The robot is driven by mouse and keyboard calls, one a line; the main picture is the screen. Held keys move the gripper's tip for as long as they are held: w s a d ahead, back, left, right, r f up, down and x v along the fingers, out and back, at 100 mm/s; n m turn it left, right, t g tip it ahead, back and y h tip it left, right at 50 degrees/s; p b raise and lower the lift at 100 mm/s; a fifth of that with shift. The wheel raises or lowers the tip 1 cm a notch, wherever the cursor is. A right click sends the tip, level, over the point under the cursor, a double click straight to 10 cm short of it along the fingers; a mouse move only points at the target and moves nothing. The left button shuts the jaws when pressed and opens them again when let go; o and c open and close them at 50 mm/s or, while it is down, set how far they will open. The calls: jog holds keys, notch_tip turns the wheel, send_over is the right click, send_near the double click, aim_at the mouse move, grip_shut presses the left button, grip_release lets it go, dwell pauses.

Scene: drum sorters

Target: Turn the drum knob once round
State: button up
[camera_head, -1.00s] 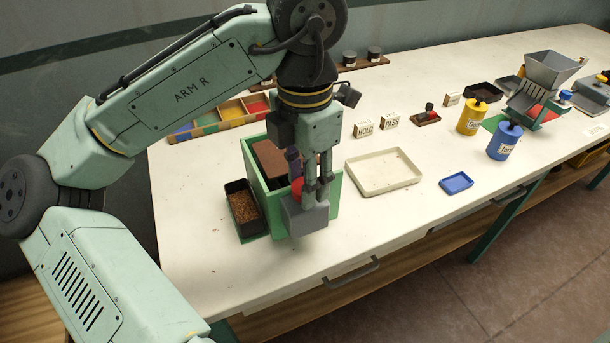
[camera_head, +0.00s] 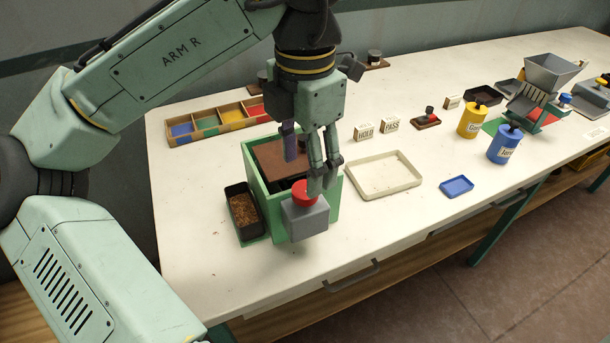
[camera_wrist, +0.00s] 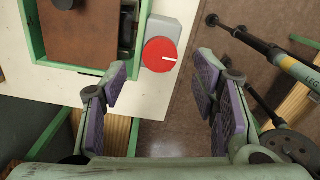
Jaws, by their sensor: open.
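The drum knob is red and round (camera_head: 304,194). It sits on top of a grey box (camera_head: 305,220) at the front right corner of the green drum sorter frame (camera_head: 335,196), which holds a brown drum or panel (camera_head: 268,160). In the wrist view the red knob (camera_wrist: 160,55) bears a white line pointing right. My gripper (camera_head: 324,183) points down, just behind and to the right of the knob in the head view. Its purple-padded fingers (camera_wrist: 165,95) are spread apart in the wrist view, with nothing between them, and the knob lies beyond them.
A black tray of brown grains (camera_head: 243,208) stands left of the frame. A cream tray (camera_head: 376,190) lies to the right, with a small blue tray (camera_head: 456,186) beyond it. A partitioned colour box (camera_head: 215,134) is behind. The table's front edge is close.

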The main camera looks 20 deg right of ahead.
notch_tip(320, 180, up, 8)
jog(key=shift+f, duration=0.2)
dwell(0.5)
